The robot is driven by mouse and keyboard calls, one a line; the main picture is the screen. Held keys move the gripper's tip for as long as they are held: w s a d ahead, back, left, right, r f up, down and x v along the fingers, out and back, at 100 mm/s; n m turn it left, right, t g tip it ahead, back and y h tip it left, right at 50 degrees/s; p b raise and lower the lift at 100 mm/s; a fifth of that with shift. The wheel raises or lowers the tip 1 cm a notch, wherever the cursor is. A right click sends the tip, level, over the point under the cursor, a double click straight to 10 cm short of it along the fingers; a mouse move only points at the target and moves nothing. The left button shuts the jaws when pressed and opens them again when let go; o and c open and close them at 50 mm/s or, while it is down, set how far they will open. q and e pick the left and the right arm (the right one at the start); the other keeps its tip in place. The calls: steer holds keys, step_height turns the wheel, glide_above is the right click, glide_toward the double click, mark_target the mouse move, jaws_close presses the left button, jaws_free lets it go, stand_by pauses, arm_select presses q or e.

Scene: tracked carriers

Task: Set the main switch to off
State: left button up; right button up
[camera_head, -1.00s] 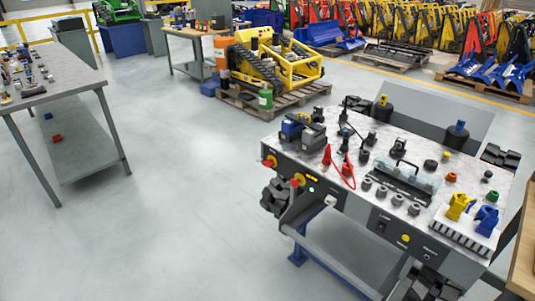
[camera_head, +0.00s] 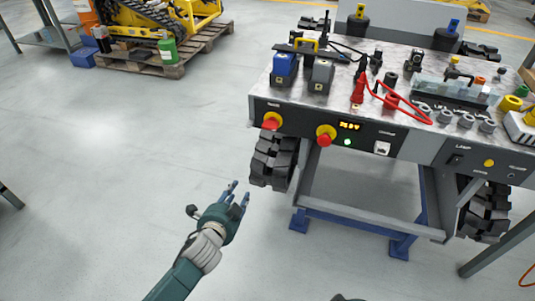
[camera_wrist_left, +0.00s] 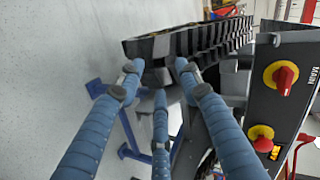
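The main switch (camera_head: 272,120) is a red knob on a yellow disc at the left end of the bench's front panel. In the left wrist view the switch (camera_wrist_left: 283,77) is at upper right, beside the label "MAIN". I cannot tell its setting from the knob. A yellow display (camera_head: 349,125) and a green light (camera_head: 347,142) on the panel are lit. My left gripper (camera_head: 238,192) is open and empty, below and left of the switch, apart from it. Its spread fingers (camera_wrist_left: 155,85) also show in the left wrist view. My right gripper is not in view.
A second red knob on a yellow disc (camera_head: 325,135) sits right of the main switch. A black tracked unit (camera_head: 272,160) stands below the panel's left end. Red leads (camera_head: 385,97) and blocks lie on the bench top (camera_head: 440,62).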

arm_select(q)
steer(key=w+d+r+m+t+h+b, duration=0.2)
steer(key=d+r+m+t+b, duration=0.15)
steer(key=r, duration=0.65)
steer(key=m+b, duration=0.1)
steer(key=m, duration=0.1)
glide_toward(271, 125)
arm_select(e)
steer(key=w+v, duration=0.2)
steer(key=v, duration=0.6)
arm_select(q)
steer(key=f+b+x, duration=0.1)
steer(key=b+x, duration=0.1)
steer(key=x, duration=0.6)
steer(key=shift+a+h, duration=0.15)
steer(key=shift+h, duration=0.25)
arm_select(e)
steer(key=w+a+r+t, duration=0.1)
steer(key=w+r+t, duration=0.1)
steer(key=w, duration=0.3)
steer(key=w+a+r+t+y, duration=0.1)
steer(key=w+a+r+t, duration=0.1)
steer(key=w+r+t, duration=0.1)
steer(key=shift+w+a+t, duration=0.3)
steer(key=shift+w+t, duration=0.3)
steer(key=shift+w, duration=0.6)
